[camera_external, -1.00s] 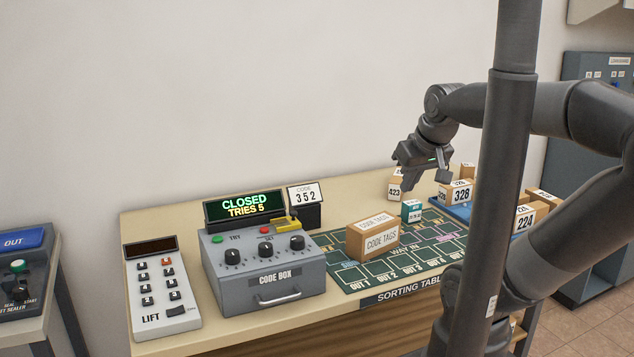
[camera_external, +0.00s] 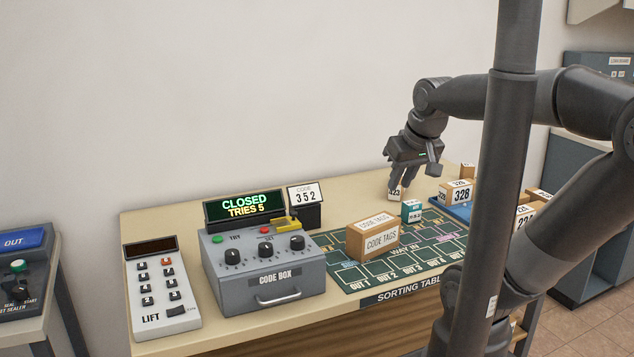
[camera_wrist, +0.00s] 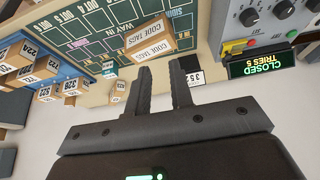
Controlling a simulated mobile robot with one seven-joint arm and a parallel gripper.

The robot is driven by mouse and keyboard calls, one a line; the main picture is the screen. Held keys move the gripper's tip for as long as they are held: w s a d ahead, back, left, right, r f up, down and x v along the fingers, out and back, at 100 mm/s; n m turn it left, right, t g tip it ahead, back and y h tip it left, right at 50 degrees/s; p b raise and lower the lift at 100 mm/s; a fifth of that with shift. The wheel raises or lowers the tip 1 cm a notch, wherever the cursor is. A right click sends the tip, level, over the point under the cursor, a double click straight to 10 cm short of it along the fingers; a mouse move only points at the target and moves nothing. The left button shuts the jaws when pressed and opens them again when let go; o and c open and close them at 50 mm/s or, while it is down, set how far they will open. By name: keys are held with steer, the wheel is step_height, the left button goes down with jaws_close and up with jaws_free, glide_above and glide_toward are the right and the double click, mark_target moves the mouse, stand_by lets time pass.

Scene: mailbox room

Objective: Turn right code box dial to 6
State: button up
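The grey code box (camera_external: 268,277) stands on the table in the external view, with three black dials on its sloped top. The right dial (camera_external: 297,243) is the one furthest right; its setting is too small to read. The display (camera_external: 244,206) behind reads CLOSED, TRIES 5. A code card (camera_external: 306,194) reads 352. My gripper (camera_external: 412,176) is above the back of the table, well to the right of the box. In the wrist view its two fingers (camera_wrist: 160,92) are apart with nothing between them. The box shows at that view's upper right (camera_wrist: 237,12).
A CODE TAGS box (camera_external: 380,242) stands on the green sorting mat (camera_external: 350,278), between my gripper and the code box. A lift panel (camera_external: 160,290) is left of the code box. A blue tray (camera_external: 456,213) with numbered parcels is at the right.

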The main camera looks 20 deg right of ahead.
mark_target(297, 238)
steer(key=o, duration=0.6)
steer(key=w+a+g, duration=0.2)
steer(key=w+a, duration=0.4)
steer(key=a, duration=0.1)
steer(key=shift+a, duration=0.35)
steer(key=shift+o, duration=0.2)
steer(key=w+a+f+g, duration=0.2)
steer(key=w+a+g, duration=0.1)
steer(key=a, duration=0.8)
steer(key=shift+w+f, duration=0.35)
steer(key=shift+w, duration=0.35)
steer(key=f, duration=1.1)
steer(key=shift+a, duration=0.3)
steer(key=c, duration=1)
